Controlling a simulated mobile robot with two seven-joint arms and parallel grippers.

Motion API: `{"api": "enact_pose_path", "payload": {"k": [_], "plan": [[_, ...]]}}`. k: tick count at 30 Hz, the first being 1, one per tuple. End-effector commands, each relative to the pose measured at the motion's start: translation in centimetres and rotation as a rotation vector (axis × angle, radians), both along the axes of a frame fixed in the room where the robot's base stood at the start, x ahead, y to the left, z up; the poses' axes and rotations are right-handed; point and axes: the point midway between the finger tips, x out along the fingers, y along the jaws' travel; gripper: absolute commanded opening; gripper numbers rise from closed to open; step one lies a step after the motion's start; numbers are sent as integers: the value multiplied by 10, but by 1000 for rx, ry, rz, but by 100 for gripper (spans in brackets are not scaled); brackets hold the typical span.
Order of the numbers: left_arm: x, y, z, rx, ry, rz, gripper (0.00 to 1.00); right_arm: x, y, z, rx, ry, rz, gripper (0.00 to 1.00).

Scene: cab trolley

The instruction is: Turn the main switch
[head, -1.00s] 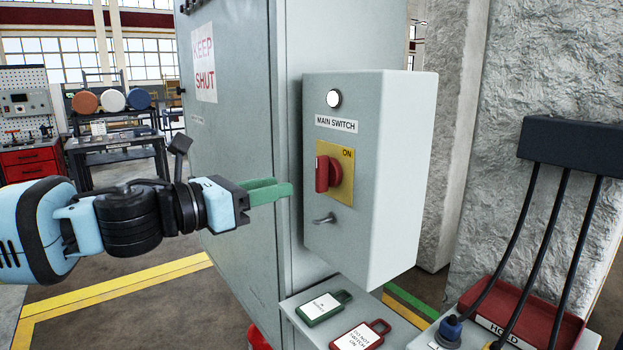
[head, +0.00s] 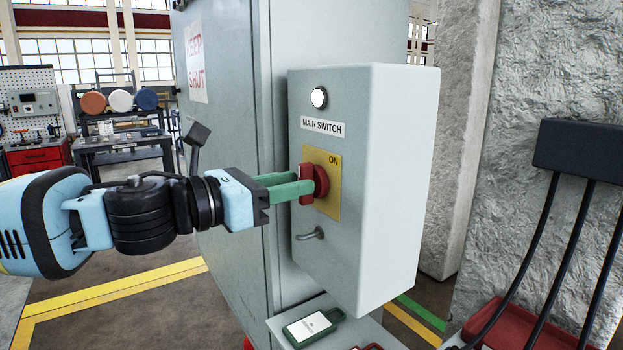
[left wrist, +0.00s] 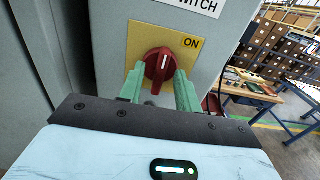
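The main switch is a red rotary knob (head: 318,182) on a yellow plate (head: 331,207) marked ON, on the front of a grey box (head: 363,240). Its raised grip stands about upright. A "MAIN SWITCH" label and a white round lamp are above it. My left gripper (head: 297,188) points at the knob, its green fingertips close to it. In the left wrist view the fingers (left wrist: 160,80) are apart, one on each side of the knob (left wrist: 160,64), with gaps beside its grip. Whether they touch the knob is not clear. My right gripper is not in view.
A small metal handle (head: 310,234) sticks out below the plate. A shelf under the box holds a green tag (head: 313,326) and a partly seen red one. A tall grey cabinet (head: 232,150) stands behind; cables (head: 560,260) hang at the right.

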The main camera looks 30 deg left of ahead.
Motion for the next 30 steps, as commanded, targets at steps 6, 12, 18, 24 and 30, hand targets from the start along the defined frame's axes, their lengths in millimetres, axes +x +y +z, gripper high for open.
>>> {"api": "enact_pose_path", "payload": {"k": [6,12,18,24,30], "plan": [[-2,-2,0,1,0,2,34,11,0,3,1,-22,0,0],[-2,-2,0,1,-1,2,30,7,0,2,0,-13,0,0],[-2,-2,0,1,0,2,4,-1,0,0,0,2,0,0],[-2,-2,0,-1,0,2,0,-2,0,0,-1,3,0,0],[-2,-2,0,-30,12,2,0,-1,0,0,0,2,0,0]]}}
